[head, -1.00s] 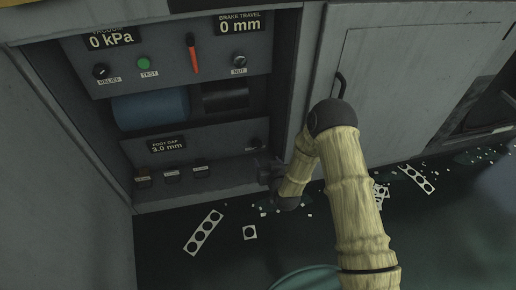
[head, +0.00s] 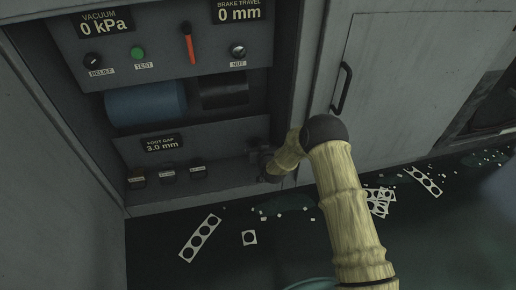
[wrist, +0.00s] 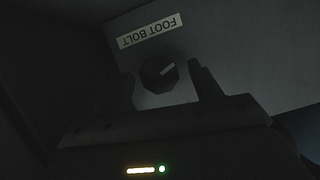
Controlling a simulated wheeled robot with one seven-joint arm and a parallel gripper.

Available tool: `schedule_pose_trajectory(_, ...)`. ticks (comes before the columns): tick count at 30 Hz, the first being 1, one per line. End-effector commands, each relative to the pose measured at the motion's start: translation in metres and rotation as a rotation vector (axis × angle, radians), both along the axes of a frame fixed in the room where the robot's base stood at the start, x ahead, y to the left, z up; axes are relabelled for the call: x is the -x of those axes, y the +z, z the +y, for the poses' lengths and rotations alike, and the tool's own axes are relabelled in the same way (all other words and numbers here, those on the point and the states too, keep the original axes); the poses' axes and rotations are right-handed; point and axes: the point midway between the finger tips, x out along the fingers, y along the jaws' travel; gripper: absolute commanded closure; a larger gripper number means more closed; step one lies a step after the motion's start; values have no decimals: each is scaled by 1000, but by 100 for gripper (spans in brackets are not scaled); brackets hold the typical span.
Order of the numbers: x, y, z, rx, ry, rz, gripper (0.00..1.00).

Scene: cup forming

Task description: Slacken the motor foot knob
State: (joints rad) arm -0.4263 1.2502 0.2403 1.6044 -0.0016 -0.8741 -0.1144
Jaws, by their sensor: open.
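The motor foot knob is a dark round knob (wrist: 159,73) with a pale pointer line, seen in the wrist view beside an upside-down FOOT BOLT label (wrist: 150,30). My gripper (wrist: 166,80) is open, with one finger on each side of the knob in that picture. I cannot tell whether either finger touches it. In the head view my gripper (head: 258,158) is at the right end of the lower panel, and the knob is hidden behind it. The FOOT GAP display (head: 162,145) on that panel reads 3.0 mm.
Above are the VACUUM display (head: 105,22) at 0 kPa, the BRAKE TRAVEL display (head: 239,11) at 0 mm, a red lever (head: 189,44) and a NUT knob (head: 238,51). A cabinet door with a handle (head: 342,88) is right. Punched strips (head: 200,238) litter the floor.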

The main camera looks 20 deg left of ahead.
Motion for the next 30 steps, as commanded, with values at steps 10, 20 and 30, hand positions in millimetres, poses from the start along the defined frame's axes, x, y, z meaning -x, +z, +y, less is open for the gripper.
schedule_pose_trajectory(10,0,0,0,0,0,0,66)
schedule_pose_trajectory(20,0,1,0,9,0,-6,82)
schedule_pose_trajectory(30,2,3,2,113,2,-68,82)
